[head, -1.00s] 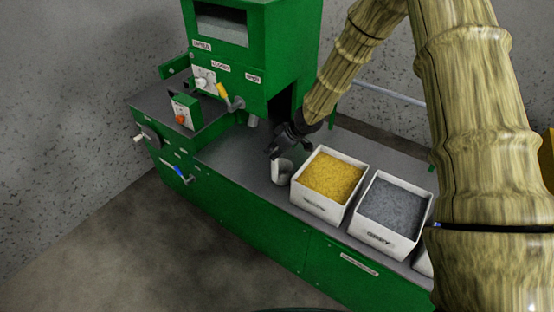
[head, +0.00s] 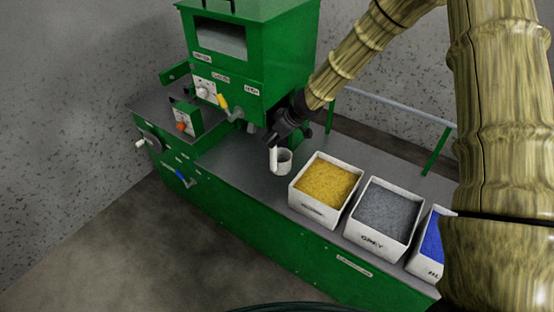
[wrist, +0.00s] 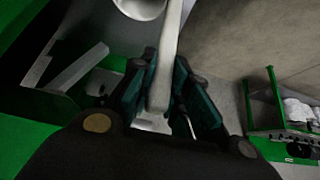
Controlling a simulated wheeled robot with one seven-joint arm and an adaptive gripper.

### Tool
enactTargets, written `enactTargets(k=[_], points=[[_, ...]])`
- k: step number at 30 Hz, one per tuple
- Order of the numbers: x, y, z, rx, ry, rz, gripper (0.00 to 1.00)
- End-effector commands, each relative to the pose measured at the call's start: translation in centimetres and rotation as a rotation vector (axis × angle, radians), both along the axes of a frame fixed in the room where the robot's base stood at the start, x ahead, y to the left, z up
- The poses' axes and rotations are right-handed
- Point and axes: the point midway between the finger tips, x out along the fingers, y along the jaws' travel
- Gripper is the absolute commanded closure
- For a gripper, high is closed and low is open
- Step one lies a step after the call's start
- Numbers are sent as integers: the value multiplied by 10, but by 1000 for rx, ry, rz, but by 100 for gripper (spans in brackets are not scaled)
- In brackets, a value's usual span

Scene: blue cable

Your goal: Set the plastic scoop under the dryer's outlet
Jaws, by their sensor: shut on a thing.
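The white plastic scoop (head: 284,163), a cup with an upright handle, is just left of the yellow bin, over the grey bench top. I cannot tell whether it touches the bench. My gripper (head: 274,142) is shut on the scoop's handle. In the wrist view, the handle (wrist: 165,60) runs between the dark fingers (wrist: 160,95), with part of the bowl (wrist: 140,7) at the top edge. The green dryer (head: 245,60) stands at the back left. A small grey outlet (head: 252,127) shows under its housing, left of my gripper and partly hard to make out.
White bins of yellow (head: 328,183), grey (head: 385,210) and blue (head: 433,243) material stand in a row to the right. Bare bench (head: 235,160) lies left of the scoop.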

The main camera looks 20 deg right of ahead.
Motion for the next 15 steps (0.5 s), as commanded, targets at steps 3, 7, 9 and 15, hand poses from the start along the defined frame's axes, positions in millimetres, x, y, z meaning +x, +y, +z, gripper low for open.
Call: enactTargets(k=[3,7,9,15], points=[[0,2,-4,-5,-6,5,100],[0,2,-5,-6,-7,4,100],[0,2,-4,-6,-7,5,100],[-1,0,0,-4,-3,1,100]])
